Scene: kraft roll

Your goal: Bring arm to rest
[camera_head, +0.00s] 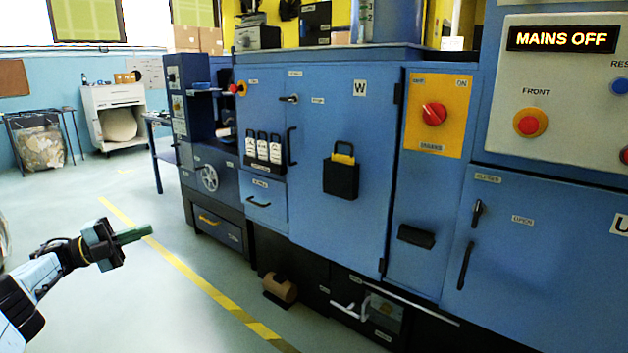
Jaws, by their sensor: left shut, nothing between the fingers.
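My left gripper (134,235) reaches in from the left edge, low in the head view. Its dark fingers are together, with nothing held between them. It is over the open floor, apart from the blue machine (335,110) to its right. My right gripper is not in view.
The blue cabinets fill the right side, with a red rotary switch (434,115) and a panel reading MAINS OFF (562,39). A brown roll (280,287) lies at their foot. A yellow floor line (200,283) crosses the floor. A white shelf unit (114,112) stands at the back left.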

